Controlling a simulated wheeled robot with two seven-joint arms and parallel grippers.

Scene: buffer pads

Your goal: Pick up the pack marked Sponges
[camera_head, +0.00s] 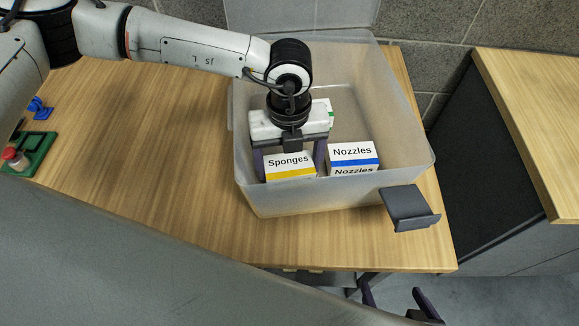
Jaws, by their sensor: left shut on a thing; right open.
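The Sponges pack (290,166) is a white box with a yellow stripe, inside a translucent plastic bin (405,150) near its front wall. My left gripper (290,162) reaches down into the bin from above, with a finger on each side of the Sponges pack, shut on it. Whether the pack is lifted off the bin floor I cannot tell. My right gripper (398,302) is open and empty, low at the bottom edge of the view, below the table's front edge.
A white Nozzles pack (353,154) with a blue stripe stands just right of the Sponges pack. Another pack with green (330,112) is partly hidden behind my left gripper. A dark grey bracket (408,208) is at the bin's front right.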

